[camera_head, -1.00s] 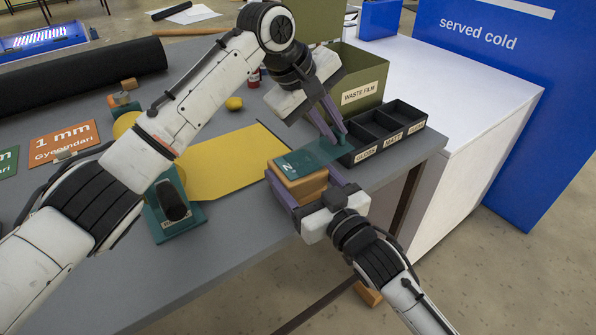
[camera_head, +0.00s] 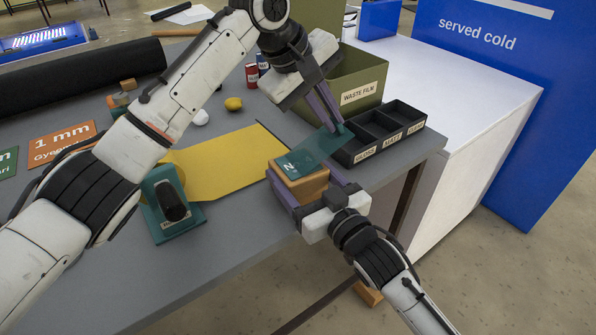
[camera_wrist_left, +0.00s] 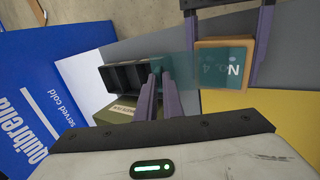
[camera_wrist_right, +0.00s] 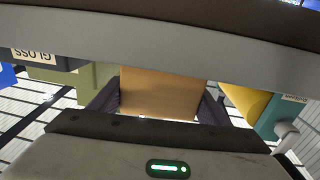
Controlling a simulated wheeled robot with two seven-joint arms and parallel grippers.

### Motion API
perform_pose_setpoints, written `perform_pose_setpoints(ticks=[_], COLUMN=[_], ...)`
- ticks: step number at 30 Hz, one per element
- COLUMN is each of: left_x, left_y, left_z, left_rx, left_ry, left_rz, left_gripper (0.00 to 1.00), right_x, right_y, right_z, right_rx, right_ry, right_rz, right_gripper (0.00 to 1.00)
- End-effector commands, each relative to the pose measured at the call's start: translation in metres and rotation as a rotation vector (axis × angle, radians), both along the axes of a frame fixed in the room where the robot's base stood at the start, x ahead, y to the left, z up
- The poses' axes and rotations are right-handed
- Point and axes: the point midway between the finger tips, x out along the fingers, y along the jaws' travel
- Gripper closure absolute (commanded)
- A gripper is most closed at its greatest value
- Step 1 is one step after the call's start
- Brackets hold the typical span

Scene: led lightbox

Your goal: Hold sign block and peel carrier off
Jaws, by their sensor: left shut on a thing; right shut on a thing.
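The sign block (camera_head: 308,189) is a wooden block near the table's front edge; it fills the middle of the right wrist view (camera_wrist_right: 158,92). My right gripper (camera_head: 311,190) is shut on its sides. The carrier (camera_head: 322,150) is a translucent teal film. Its near part lies over the block's top, where a white "No. 4" shows in the left wrist view. Its far end slopes up to my left gripper (camera_head: 336,128), which is shut on it. In the left wrist view the carrier (camera_wrist_left: 180,66) spans from the left fingertips to the block. Whether lettering stays on the block is unclear.
An olive waste film bin (camera_head: 362,92) and a black compartment tray (camera_head: 383,148) stand just beyond the left gripper. A yellow sheet (camera_head: 225,165) and a teal tool (camera_head: 170,205) lie left of the block. A yellow lump (camera_head: 233,104) and cans (camera_head: 252,75) are behind.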

Motion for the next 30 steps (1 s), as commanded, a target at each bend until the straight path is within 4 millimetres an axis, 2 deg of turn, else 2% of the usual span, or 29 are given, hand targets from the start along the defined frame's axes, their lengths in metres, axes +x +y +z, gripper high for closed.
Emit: perform_pose_setpoints(ticks=[19, 30], left_x=[-0.006, -0.008], left_y=[0.010, 0.012], left_z=[0.045, 0.059], left_rx=[-0.002, -0.003], left_ry=[-0.002, -0.002], left_rz=[-0.001, 0.000], left_gripper=[1.00, 1.00], right_x=[0.000, 0.000], right_y=[0.000, 0.000], right_z=[0.000, 0.000], right_rx=[0.000, -0.001], right_ry=[0.000, 0.001], right_rz=[0.000, 0.001], right_gripper=[0.57, 0.57])
